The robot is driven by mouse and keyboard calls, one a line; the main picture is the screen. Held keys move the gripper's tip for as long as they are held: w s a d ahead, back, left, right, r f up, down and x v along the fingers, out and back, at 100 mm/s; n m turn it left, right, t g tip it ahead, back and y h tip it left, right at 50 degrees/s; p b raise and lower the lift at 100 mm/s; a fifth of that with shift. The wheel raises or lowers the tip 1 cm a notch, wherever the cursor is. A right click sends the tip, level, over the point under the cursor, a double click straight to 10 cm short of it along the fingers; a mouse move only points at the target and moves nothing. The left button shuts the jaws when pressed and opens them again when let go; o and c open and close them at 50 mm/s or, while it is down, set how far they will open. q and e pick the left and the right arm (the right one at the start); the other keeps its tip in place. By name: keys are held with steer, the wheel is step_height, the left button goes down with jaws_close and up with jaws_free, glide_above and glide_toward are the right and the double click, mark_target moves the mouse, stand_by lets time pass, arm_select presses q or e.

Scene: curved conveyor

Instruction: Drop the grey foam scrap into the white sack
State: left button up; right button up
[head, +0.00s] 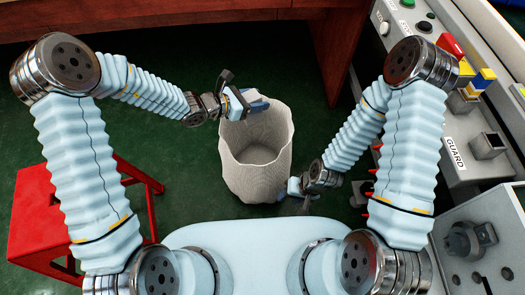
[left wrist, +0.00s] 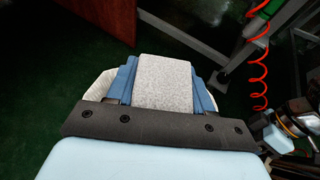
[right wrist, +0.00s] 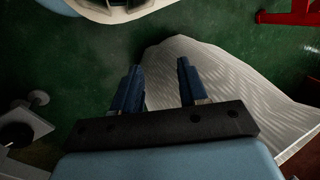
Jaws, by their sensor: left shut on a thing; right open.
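The white sack (head: 256,165) stands open on the green floor in the middle of the head view. My left gripper (head: 256,103) is over the sack's far rim. In the left wrist view my left gripper (left wrist: 166,85) is shut on the grey foam scrap (left wrist: 165,80), a light grey speckled block between blue fingers. Part of the sack's pale rim (left wrist: 98,86) shows behind it. My right gripper (head: 290,190) is low beside the sack's near right side. In the right wrist view my right gripper (right wrist: 160,88) is open and empty, with the sack's ribbed wall (right wrist: 235,85) close by.
A red stool (head: 75,215) stands at the left. A brown wooden desk (head: 170,12) runs along the back. A grey machine panel marked GUARD (head: 455,145) lines the right side. Green floor (head: 190,170) is clear left of the sack.

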arm_select(q)
step_height(320, 180, down, 2)
steer(key=shift+b, duration=0.3)
steer(key=o, duration=1.1)
steer(key=v, duration=1.3)
steer(key=shift+s+a+p, duration=0.2)
steer(key=shift+a+p, duration=0.1)
steer(key=shift+a, duration=0.05)
